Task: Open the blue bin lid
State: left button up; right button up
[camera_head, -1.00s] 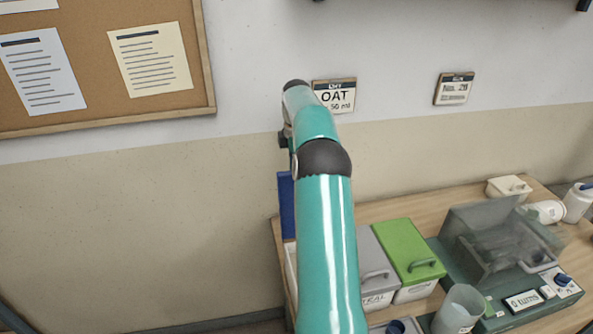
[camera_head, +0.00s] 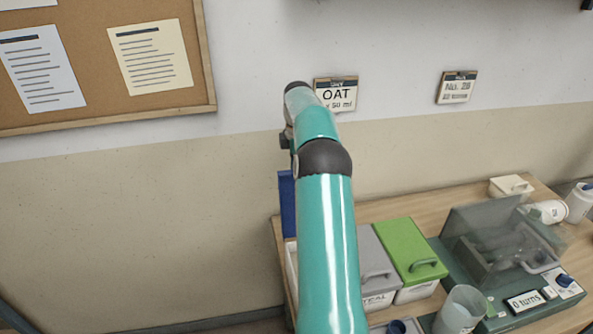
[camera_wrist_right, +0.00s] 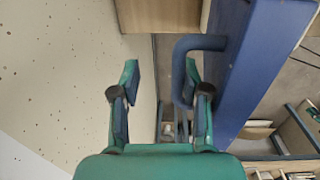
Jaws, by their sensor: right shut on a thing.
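The blue bin lid (camera_head: 287,205) stands upright, raised at the left end of the table and partly hidden behind my right arm. It fills much of the right side of the right wrist view (camera_wrist_right: 262,65). Its curved blue handle (camera_wrist_right: 200,42) lies between my right gripper's fingers, close to the right one. The blue lid's pale bin (camera_head: 291,268) shows only a sliver beside my arm. My left gripper is out of view.
A grey-lidded bin (camera_head: 372,258) and a green-lidded bin (camera_head: 412,250) stand shut to the right. Beyond them are a clear cup (camera_head: 460,308) and a green machine with a transparent cover (camera_head: 490,235). The wall (camera_wrist_right: 75,80) is close on the wrist view's left.

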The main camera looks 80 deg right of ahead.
notch_tip(320, 180, up, 7)
jog(key=shift+a+r, duration=0.2)
jog(key=shift+a, duration=0.05)
dwell(0.3)
jog(key=shift+f, duration=0.1)
dwell(0.4)
